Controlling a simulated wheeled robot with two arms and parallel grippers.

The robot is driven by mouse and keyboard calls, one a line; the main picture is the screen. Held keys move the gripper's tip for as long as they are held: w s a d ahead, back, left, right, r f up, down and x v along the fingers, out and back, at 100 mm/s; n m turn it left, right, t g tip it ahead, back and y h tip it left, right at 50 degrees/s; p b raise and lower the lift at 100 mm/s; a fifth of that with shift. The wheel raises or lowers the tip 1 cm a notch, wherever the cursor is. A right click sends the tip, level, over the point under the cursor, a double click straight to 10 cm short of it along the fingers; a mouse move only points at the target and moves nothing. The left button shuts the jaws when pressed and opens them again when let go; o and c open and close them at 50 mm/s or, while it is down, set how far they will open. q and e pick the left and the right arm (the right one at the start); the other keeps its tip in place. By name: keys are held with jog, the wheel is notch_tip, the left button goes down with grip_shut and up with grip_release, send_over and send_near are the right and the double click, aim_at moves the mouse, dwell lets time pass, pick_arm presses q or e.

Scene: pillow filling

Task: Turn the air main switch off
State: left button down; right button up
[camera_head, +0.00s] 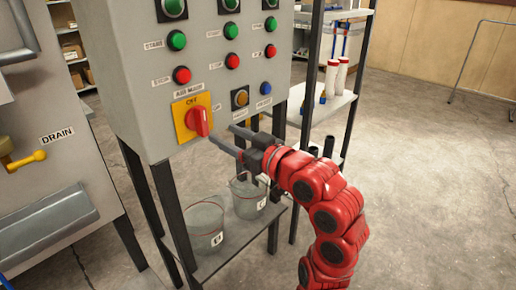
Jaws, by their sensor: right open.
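The air main switch (198,121) is a red rotary knob on a yellow plate (180,105) low on the grey control panel (128,75). The plate reads "OFF" at its top. The knob's handle looks near upright with a slight tilt; its exact setting is hard to tell. My right gripper (226,139) is at the end of the red arm, just right of and slightly below the knob. Its two dark fingers are apart and point left toward the panel. It looks empty and apart from the knob. My left gripper is not in view.
Two buckets (205,225) stand on the shelf below. A yellow drain handle (28,160) is at left. Open floor lies right.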

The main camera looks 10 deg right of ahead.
jog(key=b+v, duration=0.8)
jog(key=v, duration=0.1)
jog(key=shift+s, duration=0.15)
jog(key=shift+d, duration=0.1)
